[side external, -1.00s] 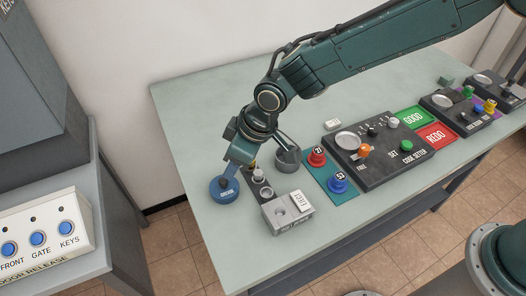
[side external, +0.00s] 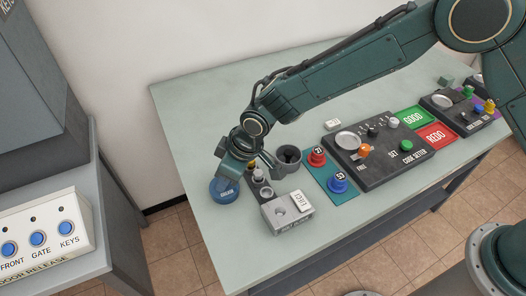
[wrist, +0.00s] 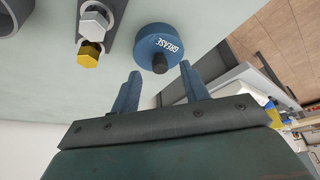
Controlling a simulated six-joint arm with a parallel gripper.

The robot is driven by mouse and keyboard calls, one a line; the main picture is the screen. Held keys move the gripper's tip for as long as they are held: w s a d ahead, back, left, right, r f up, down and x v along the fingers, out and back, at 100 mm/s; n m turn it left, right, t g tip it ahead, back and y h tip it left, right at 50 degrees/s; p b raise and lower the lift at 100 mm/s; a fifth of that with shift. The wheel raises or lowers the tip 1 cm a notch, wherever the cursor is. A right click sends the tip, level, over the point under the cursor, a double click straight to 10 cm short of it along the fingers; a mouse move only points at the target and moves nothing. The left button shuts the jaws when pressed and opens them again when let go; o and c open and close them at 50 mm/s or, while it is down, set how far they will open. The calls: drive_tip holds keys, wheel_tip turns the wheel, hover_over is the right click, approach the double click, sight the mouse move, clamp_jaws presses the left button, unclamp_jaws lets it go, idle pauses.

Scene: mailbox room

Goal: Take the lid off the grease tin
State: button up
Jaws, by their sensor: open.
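The grease tin (side external: 223,193) is a squat blue round tin near the table's left edge in the side external view. In the wrist view the blue tin (wrist: 150,46) shows the word GREASE and a dark knob (wrist: 160,64). The knob lies roughly in line with the gap between my fingertips. My gripper (side external: 231,174) is open and close to the tin, partly covering it in the side view. In the wrist view my gripper (wrist: 160,70) has two blue fingers spread apart with nothing held. I cannot tell whether the fingers touch the knob.
A dark rack (side external: 260,178) with hex bolts stands just right of the tin, with a grey cup (side external: 288,165) behind it. A grey box (side external: 287,212) stands in front. Red and blue buttons and a control panel (side external: 377,150) lie further right. The back-left tabletop is clear.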

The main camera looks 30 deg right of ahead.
drive_tip(key=shift+x, duration=1.35)
clamp_jaws()
